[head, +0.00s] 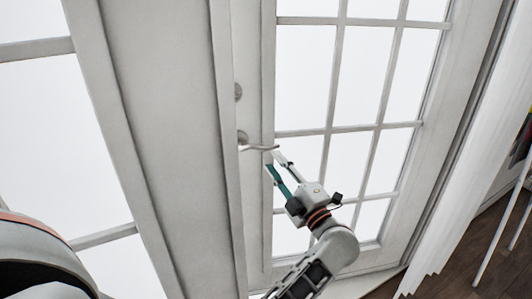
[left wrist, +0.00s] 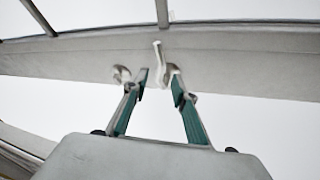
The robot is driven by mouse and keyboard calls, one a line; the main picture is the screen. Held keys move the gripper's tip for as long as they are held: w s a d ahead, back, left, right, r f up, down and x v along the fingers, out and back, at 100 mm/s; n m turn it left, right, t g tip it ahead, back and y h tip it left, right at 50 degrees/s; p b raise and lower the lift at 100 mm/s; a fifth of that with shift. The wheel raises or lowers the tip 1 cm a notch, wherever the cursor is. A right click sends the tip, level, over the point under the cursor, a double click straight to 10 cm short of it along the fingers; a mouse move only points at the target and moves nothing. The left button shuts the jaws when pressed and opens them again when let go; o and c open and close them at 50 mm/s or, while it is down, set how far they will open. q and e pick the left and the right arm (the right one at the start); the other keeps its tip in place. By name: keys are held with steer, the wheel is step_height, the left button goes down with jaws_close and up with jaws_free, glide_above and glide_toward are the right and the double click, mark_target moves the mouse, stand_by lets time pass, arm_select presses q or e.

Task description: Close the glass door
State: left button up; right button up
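The white-framed glass door (head: 384,128) with several panes fills the middle and right of the head view. Its lever handle (head: 259,148) sticks out near the door's left edge, with a round lock (head: 238,91) above it. I cannot tell whether the door stands ajar. My left gripper (head: 272,160) is at the handle, its fingertips just below the lever. In the left wrist view the gripper (left wrist: 159,75) is open, with the lever handle (left wrist: 158,58) just beyond and between the fingertips. I cannot tell whether they touch. My right gripper is not in view.
A wide white post (head: 170,130) stands left of the door, with another glazed panel (head: 45,120) beyond it. A white curtain (head: 470,170) hangs at the right. Dark wooden floor (head: 480,265) and thin white legs (head: 503,232) show at the lower right.

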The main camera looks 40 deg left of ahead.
mark_target(264, 150)
arm_select(q)
steer(key=shift+x, duration=3.95)
steer(key=shift+f, duration=0.1)
jaws_close()
